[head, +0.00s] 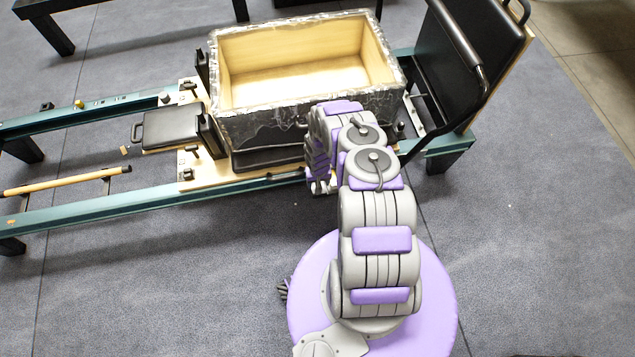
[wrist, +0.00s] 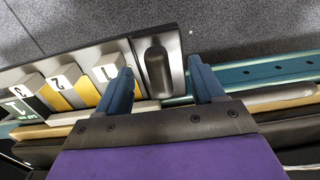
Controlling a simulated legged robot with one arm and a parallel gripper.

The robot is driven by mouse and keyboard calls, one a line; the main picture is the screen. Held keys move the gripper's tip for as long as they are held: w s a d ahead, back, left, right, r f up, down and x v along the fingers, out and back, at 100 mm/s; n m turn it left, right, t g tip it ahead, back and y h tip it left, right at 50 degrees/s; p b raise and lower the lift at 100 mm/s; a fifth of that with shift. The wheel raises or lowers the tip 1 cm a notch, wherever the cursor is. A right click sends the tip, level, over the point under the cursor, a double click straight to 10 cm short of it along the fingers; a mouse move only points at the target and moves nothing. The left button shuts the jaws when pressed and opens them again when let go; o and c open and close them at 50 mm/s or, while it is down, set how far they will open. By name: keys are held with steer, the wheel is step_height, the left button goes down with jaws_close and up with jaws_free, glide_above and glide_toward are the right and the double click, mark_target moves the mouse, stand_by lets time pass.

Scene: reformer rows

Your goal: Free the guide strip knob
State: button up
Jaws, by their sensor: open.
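The guide strip knob (wrist: 156,68) is a dark, elongated, rounded handle on a grey metal plate, seen in the wrist view at upper middle. My gripper (wrist: 163,84) is open, with one blue finger on each side of the knob. The fingers look apart from the knob, with a gap on both sides; how far down they reach is hard to tell. The guide strip (wrist: 105,45) runs left from the knob, with numbered blocks along it. In the head view my own arm covers the knob and the gripper's fingertips.
The reformer's teal rail (head: 120,210) runs across the head view. A wooden-lined box (head: 300,60) sits on the carriage beyond my arm. A black padded board (head: 480,50) stands at the right. The grey floor (head: 150,290) in front is clear.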

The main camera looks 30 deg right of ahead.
steer(key=shift+r, duration=0.1)
steer(key=shift+r+p, duration=2)
steer(key=shift+r, duration=1.45)
